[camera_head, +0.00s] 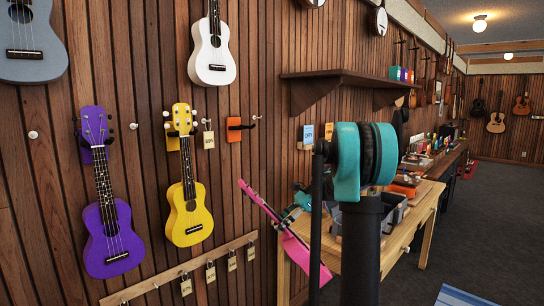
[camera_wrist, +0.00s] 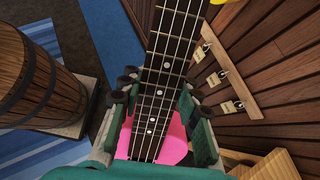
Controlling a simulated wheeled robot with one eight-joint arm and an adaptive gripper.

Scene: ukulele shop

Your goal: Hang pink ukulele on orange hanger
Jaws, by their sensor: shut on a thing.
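The pink ukulele (camera_head: 297,248) is seen nearly edge-on in the head view, tilted, with its headstock up and left and its body down and right. My gripper (camera_head: 301,201) is shut on its neck, partly hidden by my own arm. In the wrist view the dark fretboard (camera_wrist: 174,45) runs between the fingers of my gripper (camera_wrist: 157,90), and part of the pink body (camera_wrist: 177,146) shows below. The orange hanger (camera_head: 236,130) is on the slatted wall, empty, up and left of the pink headstock and apart from it.
A yellow ukulele (camera_head: 188,215) and a purple ukulele (camera_head: 108,235) hang left of the orange hanger. A white ukulele (camera_head: 212,55) hangs above. A tag rail (camera_head: 200,262) runs below. A shelf (camera_head: 335,74) and workbench (camera_head: 424,205) stand right. A barrel (camera_wrist: 40,80) shows in the wrist view.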

